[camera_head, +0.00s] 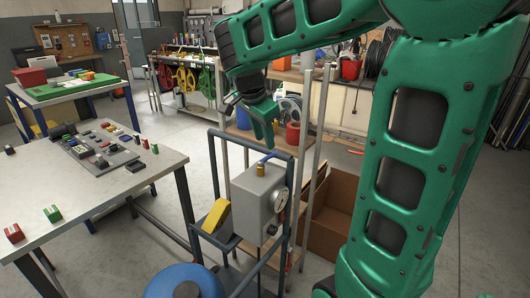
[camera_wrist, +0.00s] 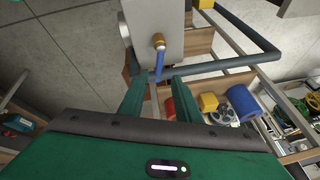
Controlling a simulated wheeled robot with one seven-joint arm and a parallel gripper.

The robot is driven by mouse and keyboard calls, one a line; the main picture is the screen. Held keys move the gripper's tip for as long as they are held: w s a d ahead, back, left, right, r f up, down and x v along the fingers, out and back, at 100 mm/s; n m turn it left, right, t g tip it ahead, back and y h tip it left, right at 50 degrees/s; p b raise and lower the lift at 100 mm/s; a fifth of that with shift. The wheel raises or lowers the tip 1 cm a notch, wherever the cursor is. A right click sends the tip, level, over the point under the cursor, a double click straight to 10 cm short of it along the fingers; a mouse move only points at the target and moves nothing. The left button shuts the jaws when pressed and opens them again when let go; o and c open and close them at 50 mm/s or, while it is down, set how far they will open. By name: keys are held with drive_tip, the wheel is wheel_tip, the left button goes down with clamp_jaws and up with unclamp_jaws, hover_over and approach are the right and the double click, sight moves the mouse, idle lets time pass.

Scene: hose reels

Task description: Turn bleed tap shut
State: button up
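The bleed tap has a brass body (camera_head: 261,170) and a blue lever (camera_head: 271,156), on top of a grey box (camera_head: 254,204) with a round dial on its side. In the wrist view the brass body (camera_wrist: 158,41) and the blue lever (camera_wrist: 160,62) point toward my gripper (camera_wrist: 160,80). My gripper's two green fingers are apart, with nothing held between them. In the head view my gripper (camera_head: 264,138) hangs just above the tap. Contact with the lever cannot be told.
A dark tube frame (camera_head: 213,165) surrounds the grey box, and its bar (camera_wrist: 215,65) runs close by the fingertips. A cardboard box (camera_head: 331,212) stands at right. A workbench (camera_head: 80,195) with small parts is at left. A blue rounded object (camera_head: 185,279) is at the front.

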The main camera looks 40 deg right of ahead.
sight(269, 155)
drive_tip(key=x, duration=0.7)
drive_tip(key=shift+r, duration=0.1)
drive_tip(key=shift+c, duration=0.2)
